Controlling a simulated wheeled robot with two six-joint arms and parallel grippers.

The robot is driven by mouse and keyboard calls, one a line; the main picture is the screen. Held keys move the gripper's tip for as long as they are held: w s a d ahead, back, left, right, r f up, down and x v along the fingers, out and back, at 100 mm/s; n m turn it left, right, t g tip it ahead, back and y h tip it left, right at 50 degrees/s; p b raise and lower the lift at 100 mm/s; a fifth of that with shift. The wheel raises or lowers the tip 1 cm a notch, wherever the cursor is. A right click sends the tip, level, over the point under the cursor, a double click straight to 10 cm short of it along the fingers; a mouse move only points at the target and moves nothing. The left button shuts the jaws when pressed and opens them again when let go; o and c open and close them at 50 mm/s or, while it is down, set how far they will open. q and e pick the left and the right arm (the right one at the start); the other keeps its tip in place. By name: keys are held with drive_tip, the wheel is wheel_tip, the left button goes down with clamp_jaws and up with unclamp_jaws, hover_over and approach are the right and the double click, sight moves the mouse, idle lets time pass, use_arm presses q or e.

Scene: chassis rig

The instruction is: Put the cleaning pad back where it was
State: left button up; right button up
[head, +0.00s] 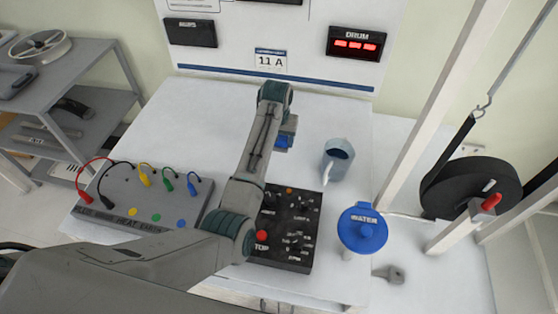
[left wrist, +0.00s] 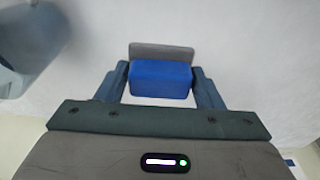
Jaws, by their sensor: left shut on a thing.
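The cleaning pad is a blue block with a grey backing. In the left wrist view the cleaning pad (left wrist: 160,80) sits between the two fingers of my left gripper (left wrist: 160,82), which is shut on it. In the head view the blue pad (head: 283,141) shows just below and right of the left wrist, and my left gripper (head: 286,130) is partly hidden by the arm. The pad is over the white table's back half, left of the grey jug. I cannot tell whether it touches the surface. My right gripper is not in view.
A grey jug (head: 336,162) and a blue-lidded water container (head: 362,228) stand to the right. A black control panel (head: 290,228) lies below the arm. A grey box with coloured cables (head: 140,200) is at left. The white table (head: 215,115) is clear at the back left.

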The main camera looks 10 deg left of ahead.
sight(278, 149)
use_arm(q)
drive_tip(key=f, duration=0.3)
drive_tip(key=f+p, duration=0.1)
drive_tip(key=shift+s+f, duration=0.15)
drive_tip(key=shift+s, duration=0.1)
wheel_tip(278, 149, down, 4)
drive_tip(key=shift+w+r, duration=0.1)
drive_tip(key=shift+r, duration=0.1)
drive_tip(key=shift+f, duration=0.1)
drive_tip(key=shift+f, duration=0.2)
drive_tip(key=o, duration=0.9)
drive_tip(key=shift+o, duration=0.2)
drive_tip(key=shift+r, duration=0.1)
